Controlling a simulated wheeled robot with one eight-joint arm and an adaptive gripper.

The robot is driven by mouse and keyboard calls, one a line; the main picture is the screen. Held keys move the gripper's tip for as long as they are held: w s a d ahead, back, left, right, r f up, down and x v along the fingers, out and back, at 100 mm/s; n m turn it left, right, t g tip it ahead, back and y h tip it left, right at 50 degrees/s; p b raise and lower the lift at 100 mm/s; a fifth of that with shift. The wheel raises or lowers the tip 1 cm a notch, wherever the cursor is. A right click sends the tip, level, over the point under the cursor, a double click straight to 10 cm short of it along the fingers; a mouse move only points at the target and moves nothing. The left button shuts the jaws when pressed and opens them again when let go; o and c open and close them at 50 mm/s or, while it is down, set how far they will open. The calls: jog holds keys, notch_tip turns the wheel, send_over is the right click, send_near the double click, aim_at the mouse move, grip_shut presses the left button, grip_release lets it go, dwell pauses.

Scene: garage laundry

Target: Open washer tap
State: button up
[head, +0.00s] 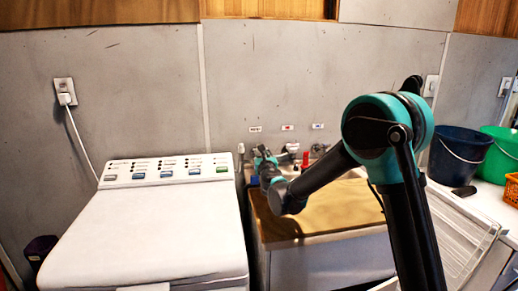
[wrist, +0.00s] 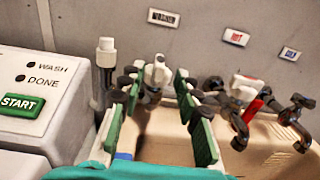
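A white tap handle (wrist: 157,72) sits on the wall below the black-lettered label (wrist: 163,18), which seems to read WASHER. My gripper (wrist: 158,90) is open, its green-padded fingers on either side of the handle in the wrist view. I cannot tell whether the pads touch it. The tap's body is partly hidden by the fingers. In the head view my gripper (head: 264,158) is at the wall under the left label (head: 255,129), and the tap there is mostly hidden.
A white upright fitting (wrist: 106,58) stands close left of my gripper. A red-handled tap (wrist: 252,110) and a dark tap (wrist: 293,118) are to the right over the sink (wrist: 270,140). The washer (head: 150,235) is at left; a wooden board (head: 335,210) lies below my arm.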

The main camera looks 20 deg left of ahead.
jog(key=x, duration=0.7)
jog(key=shift+c, duration=0.3)
grip_shut()
